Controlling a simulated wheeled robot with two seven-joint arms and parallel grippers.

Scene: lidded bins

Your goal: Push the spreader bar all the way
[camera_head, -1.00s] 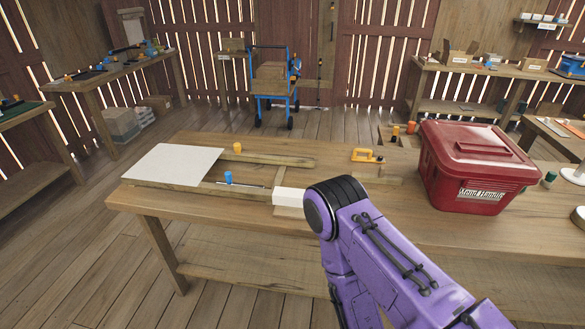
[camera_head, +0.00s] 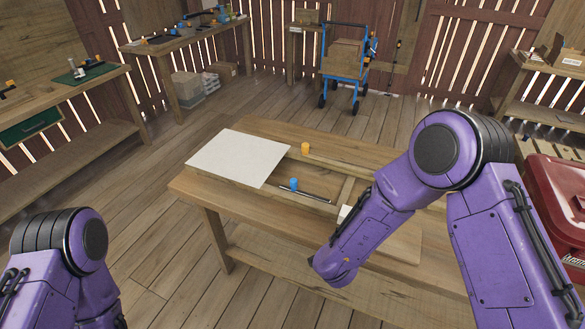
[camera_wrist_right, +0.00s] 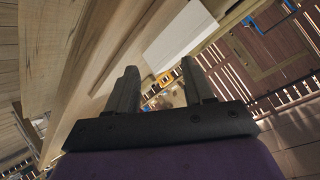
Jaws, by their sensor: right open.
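A wooden frame lies on the workbench, with a far rail (camera_head: 335,163) and a white panel (camera_head: 238,158) over its left end. A short wooden crosspiece (camera_head: 347,190), which looks like the spreader bar, spans the rails just left of my right arm. A white block (camera_head: 344,213) at its near end is partly covered by that arm. A dark rod (camera_head: 318,197) lies beside a blue knob (camera_head: 293,184). My right gripper (camera_wrist_right: 160,72) is open and empty in the right wrist view, the white panel (camera_wrist_right: 180,35) beyond its fingers. My left arm shows at lower left; its gripper is out of view.
An orange knob (camera_head: 305,148) stands at the far rail. A red lidded bin (camera_head: 560,205) stands at the right, partly behind my right arm. The workbench's left front edge (camera_head: 190,190) is clear. Open floor (camera_head: 160,220) lies left of the bench.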

